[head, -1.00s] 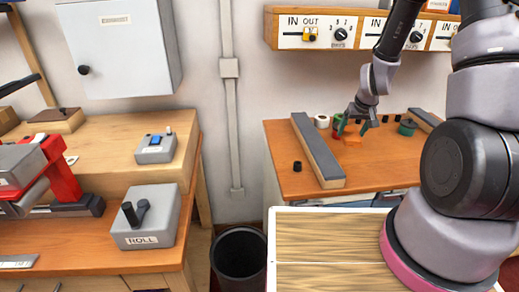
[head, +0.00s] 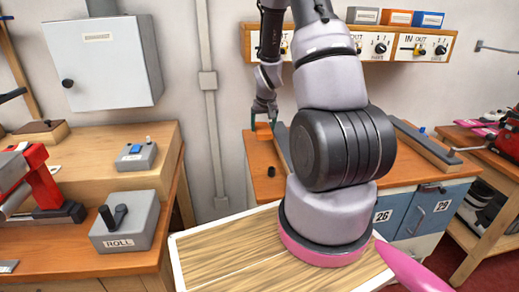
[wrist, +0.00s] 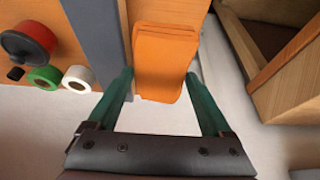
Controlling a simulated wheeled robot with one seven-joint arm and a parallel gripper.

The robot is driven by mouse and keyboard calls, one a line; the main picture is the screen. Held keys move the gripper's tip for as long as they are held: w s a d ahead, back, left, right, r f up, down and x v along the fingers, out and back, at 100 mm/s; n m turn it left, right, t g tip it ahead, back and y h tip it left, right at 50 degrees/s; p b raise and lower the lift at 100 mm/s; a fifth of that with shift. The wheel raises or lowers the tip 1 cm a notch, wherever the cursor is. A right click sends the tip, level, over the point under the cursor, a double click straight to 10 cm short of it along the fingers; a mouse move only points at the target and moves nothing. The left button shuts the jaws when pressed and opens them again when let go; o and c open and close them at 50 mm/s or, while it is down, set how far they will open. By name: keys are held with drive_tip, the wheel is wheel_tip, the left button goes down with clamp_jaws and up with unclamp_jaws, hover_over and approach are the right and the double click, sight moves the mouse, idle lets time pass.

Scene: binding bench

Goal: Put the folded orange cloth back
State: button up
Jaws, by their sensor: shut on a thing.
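The folded orange cloth (wrist: 165,50) is a flat stack with rounded corners. In the wrist view my gripper (wrist: 158,76) has its green fingers on either side of the cloth's near part. In the head view my gripper (head: 264,116) is at the back left corner of the orange-topped bench (head: 262,158), with the cloth (head: 264,131) just below it. Whether the cloth touches the bench top I cannot tell. My own arm hides much of the bench in the head view.
A long grey-topped bar (wrist: 97,35) lies left of the cloth. Beyond it are a white roll (wrist: 77,79), a green roll (wrist: 45,77) and a red-and-black spool (wrist: 28,45). The left bench (head: 130,170) carries a ROLL box (head: 125,230). Drawers 26 (head: 388,213) and 29 are shut.

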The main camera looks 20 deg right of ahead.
sight(263, 129)
drive_tip(key=f, duration=0.4)
drive_tip(key=shift+a, duration=0.2)
drive_tip(key=shift+d+f, duration=0.1)
drive_tip(key=shift+f, duration=2)
drive_tip(key=o, duration=1)
drive_tip(key=shift+f, duration=0.1)
drive_tip(key=shift+r, duration=0.45)
drive_tip(key=v, duration=1.1)
drive_tip(key=shift+s+r, duration=0.2)
drive_tip(key=shift+s, duration=0.05)
drive_tip(key=s+a+r+t, duration=0.15)
drive_tip(key=a+r, duration=0.25)
drive_tip(key=r, duration=0.7)
drive_tip(key=s+a+r+y, duration=0.1)
drive_tip(key=s+a+r, duration=0.2)
drive_tip(key=s+r, duration=0.3)
drive_tip(key=s+a+r+t+y, duration=0.1)
drive_tip(key=s+a+r, duration=0.3)
drive_tip(key=s+r, duration=0.3)
drive_tip(key=s+a+r+y, duration=0.1)
drive_tip(key=s+a+r, duration=0.2)
drive_tip(key=s+r, duration=0.4)
drive_tip(key=shift+s+a+r+m+t, duration=0.15)
drive_tip(key=shift+s+m+t, duration=0.1)
drive_tip(key=shift+s+m, duration=0.2)
